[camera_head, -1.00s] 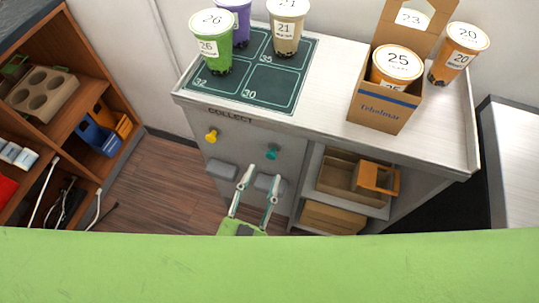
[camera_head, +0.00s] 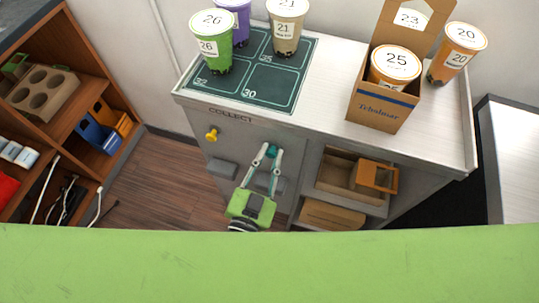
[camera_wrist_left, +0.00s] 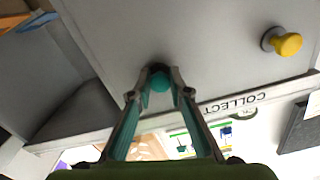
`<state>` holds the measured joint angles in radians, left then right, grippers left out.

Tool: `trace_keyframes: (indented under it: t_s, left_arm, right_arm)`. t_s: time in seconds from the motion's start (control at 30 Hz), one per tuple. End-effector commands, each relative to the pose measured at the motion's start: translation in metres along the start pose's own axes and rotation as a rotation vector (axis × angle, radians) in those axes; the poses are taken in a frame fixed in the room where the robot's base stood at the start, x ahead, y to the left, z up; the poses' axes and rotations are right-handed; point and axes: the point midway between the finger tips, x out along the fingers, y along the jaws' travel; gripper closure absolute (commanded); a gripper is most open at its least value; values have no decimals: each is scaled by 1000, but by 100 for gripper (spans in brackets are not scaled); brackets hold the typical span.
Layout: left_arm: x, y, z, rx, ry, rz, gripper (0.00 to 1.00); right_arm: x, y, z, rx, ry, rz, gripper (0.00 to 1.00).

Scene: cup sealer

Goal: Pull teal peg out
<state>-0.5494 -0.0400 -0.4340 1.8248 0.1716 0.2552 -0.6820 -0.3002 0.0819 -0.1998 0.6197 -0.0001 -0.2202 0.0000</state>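The teal peg (camera_head: 271,151) sticks out of the grey front panel of the cabinet, under the word COLLECT. My left gripper (camera_head: 272,154) reaches up to it, with one finger on each side of the peg. In the left wrist view, the fingertips (camera_wrist_left: 160,80) converge on the teal peg (camera_wrist_left: 159,83) and appear to pinch it. The peg is still at the panel. The fingers partly cover it. My right gripper is not in view.
A yellow peg (camera_head: 211,135) is left of the teal one. Grey handles (camera_head: 222,169) sit below. Several cups stand on the counter (camera_head: 330,80), some on a green mat (camera_head: 268,96). Open shelves (camera_head: 345,180) with boxes are to the right.

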Motion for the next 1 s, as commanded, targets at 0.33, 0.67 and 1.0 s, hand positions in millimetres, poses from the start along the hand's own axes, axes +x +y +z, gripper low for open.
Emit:
trace_keyframes:
  t_s: [0.33, 0.67, 1.0]
  left_arm:
    - [-50, 0, -2, 2, -7, 4, 100]
    - [-65, 1, 1, 0, -1, 2, 100]
    - [-65, 0, 0, 0, -1, 1, 64]
  right_arm:
    - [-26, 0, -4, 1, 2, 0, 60]
    - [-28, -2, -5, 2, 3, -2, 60]
    - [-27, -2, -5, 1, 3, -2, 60]
